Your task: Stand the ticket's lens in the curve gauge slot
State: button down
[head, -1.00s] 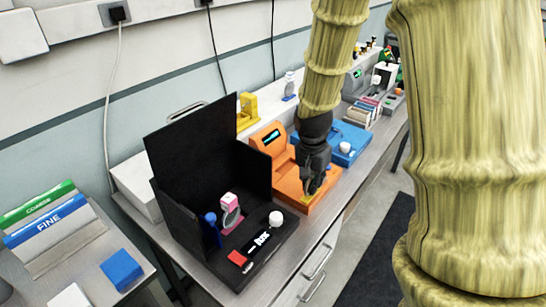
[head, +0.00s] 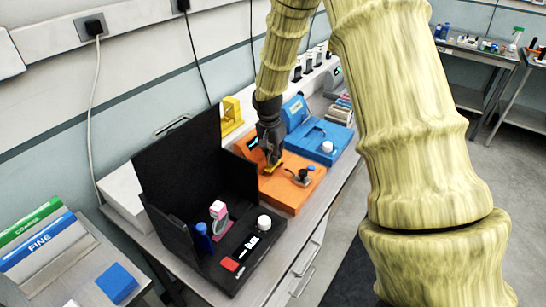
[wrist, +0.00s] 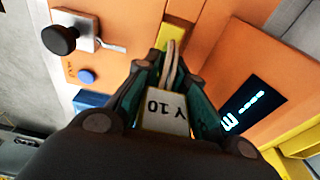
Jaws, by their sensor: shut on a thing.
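My gripper (head: 271,160) is low over the orange gauge (head: 287,195), at the yellow piece on its deck. In the wrist view my gripper (wrist: 168,78) is shut on a lens (wrist: 172,64), seen nearly edge-on, with a pale tab (wrist: 165,110) reading "Y 10". The lens's far edge overlaps the yellow slot piece (wrist: 173,33) on the orange gauge. I cannot tell whether it sits in the slot or just above it. The gauge has a lit display (wrist: 247,108) and a black knob (wrist: 60,39). No ticket can be made out.
Left of the orange gauge stands a black open-fronted box (head: 178,165) holding a pink-topped lens (head: 218,210). A blue device (head: 318,138) stands on the other side. A yellow stand (head: 231,117) is behind. COARSE and FINE racks (head: 42,236) are at far left.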

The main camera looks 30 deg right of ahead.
jog(key=shift+w+d, duration=0.15)
jog(key=shift+w, duration=0.3)
jog(key=shift+s+f+p, duration=0.1)
jog(key=shift+f+p, duration=0.4)
jog(key=shift+f, duration=0.15)
notch_tip(320, 180, down, 2)
jog(key=shift+f+p, duration=0.1)
jog(key=shift+p, duration=0.35)
jog(key=shift+f, duration=0.15)
jog(key=c, duration=1.5)
grip_release()
jog(key=shift+s+a+r+b, duration=0.1)
jog(key=shift+a+r+b, duration=0.4)
jog(key=shift+r, duration=1.55)
jog(key=shift+s+a+r+b, duration=0.1)
jog(key=shift+r+b, duration=0.75)
jog(key=shift+r, duration=1.15)
jog(key=shift+s+a+r+b, duration=0.2)
jog(key=shift+r+b, duration=0.45)
jog(key=shift+r, duration=1.4)
